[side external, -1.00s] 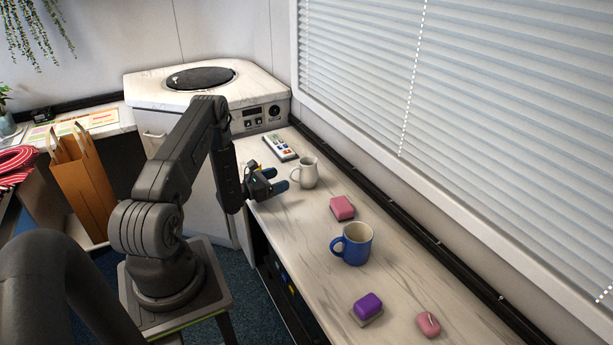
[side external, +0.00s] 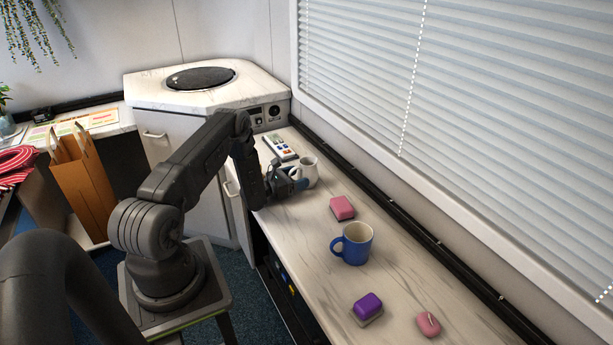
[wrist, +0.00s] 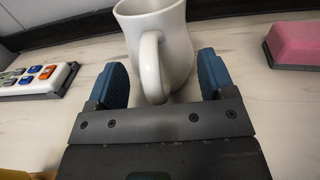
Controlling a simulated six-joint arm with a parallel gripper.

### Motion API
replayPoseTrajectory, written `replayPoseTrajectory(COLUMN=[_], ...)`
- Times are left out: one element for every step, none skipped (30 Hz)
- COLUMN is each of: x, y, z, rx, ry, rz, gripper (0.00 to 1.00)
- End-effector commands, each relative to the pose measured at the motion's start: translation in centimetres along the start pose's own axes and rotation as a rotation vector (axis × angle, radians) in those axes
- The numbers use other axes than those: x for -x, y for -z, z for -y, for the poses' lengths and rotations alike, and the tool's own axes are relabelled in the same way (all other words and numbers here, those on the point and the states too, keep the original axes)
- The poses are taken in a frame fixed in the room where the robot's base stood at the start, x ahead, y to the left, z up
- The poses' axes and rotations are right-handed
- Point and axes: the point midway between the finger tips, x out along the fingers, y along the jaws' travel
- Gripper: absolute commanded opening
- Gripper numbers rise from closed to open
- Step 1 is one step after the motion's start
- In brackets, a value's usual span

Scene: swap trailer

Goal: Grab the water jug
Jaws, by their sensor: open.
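The white water jug (side external: 309,171) stands upright on the marbled counter, partly hidden behind my gripper in the side view. In the wrist view the jug (wrist: 172,45) is straight ahead, its handle (wrist: 152,68) turned toward me. My gripper (side external: 297,178) is low over the counter at the jug's near side. Its two blue fingertips (wrist: 164,80) are apart, one on each side of the handle and lower body. I cannot tell whether either finger touches the jug.
A remote with coloured buttons (side external: 279,147) lies left of the jug in the wrist view. A pink block (side external: 342,207) lies to its right. A blue mug (side external: 353,244), a purple block (side external: 368,306) and a pink object (side external: 428,324) are nearer the camera. The wall and blinds (side external: 470,110) bound the counter.

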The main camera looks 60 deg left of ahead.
Motion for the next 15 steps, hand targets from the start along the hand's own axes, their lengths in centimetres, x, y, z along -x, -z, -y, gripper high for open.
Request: replayPoseTrajectory(x=[0.02,0.02,0.02,0.03,0.03,0.03,0.03,0.03,0.03,0.03,0.03,0.03,0.03,0.03,0.02], y=[0.0,-0.01,-0.01,-0.01,-0.01,-0.02,-0.02,-0.02,-0.03,-0.03,-0.03,-0.03,-0.03,-0.04,-0.04], z=[0.0,-0.01,-0.01,-0.01,-0.01,-0.01,-0.01,-0.01,-0.01,-0.01,-0.01,-0.01,-0.01,-0.01,-0.01], rx=[0.0,0.0,0.0,0.0,0.0,0.0,0.0,0.0,0.0,0.0,0.0,0.0,0.0,0.0,0.0], ry=[0.0,0.0,0.0,0.0,0.0,0.0,0.0,0.0,0.0,0.0,0.0,0.0,0.0,0.0,0.0], rz=[0.0,0.0,0.0,0.0,0.0,0.0,0.0,0.0,0.0,0.0,0.0,0.001,0.001,0.001,0.001], gripper=[0.76,0.73,0.69,0.66,0.64,0.6,0.57,0.54,0.5,0.47,0.44,0.41,0.38,0.35,0.31])
